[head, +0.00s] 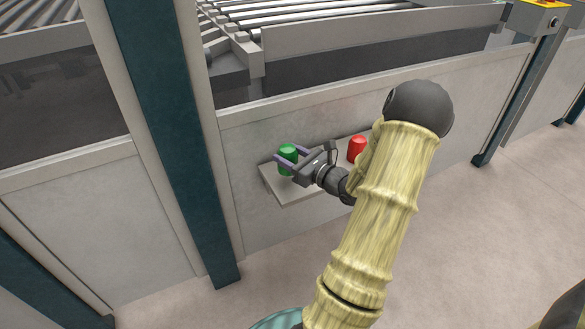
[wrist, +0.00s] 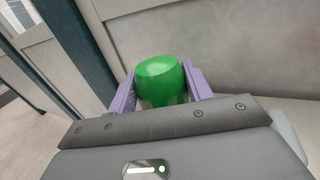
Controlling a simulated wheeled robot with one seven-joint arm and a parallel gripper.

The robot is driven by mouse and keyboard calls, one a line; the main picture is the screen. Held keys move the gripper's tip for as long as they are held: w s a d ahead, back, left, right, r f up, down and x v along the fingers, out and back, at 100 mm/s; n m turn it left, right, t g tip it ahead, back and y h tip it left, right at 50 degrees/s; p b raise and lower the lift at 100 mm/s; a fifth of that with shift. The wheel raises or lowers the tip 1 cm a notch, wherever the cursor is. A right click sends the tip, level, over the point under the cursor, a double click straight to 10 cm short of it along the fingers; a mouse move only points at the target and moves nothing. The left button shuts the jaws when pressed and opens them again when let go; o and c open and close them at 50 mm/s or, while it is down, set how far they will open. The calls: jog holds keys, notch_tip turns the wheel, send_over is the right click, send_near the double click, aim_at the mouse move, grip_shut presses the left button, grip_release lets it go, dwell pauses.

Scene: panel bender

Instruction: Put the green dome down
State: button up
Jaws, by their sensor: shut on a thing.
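The green dome (head: 288,155) is at the left end of a small grey shelf (head: 292,195) on the machine's side panel. My gripper (head: 284,162) has its purple fingers on either side of the dome and is shut on it. In the wrist view the green dome (wrist: 161,80) stands upright between the two purple fingers (wrist: 160,90). Its lower front is partly hidden by my gripper body. I cannot tell whether its base touches the shelf.
A red dome (head: 357,149) stands on the same shelf to the right, close to my arm. A teal post (head: 165,130) rises left of the shelf. The panel (head: 240,160) is right behind it. Rollers (head: 290,15) lie above. The shelf's front left is bare.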

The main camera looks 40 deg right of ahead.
jog(key=shift+f+b, duration=0.75)
jog(key=shift+f, duration=1.05)
jog(key=shift+f, duration=0.1)
jog(key=o, duration=1)
jog(key=shift+c, duration=0.2)
jog(key=shift+s, duration=0.2)
jog(key=s+d+p, duration=0.2)
jog(key=s, duration=0.9)
jog(key=shift+s+p, duration=0.2)
jog(key=shift+p, duration=0.1)
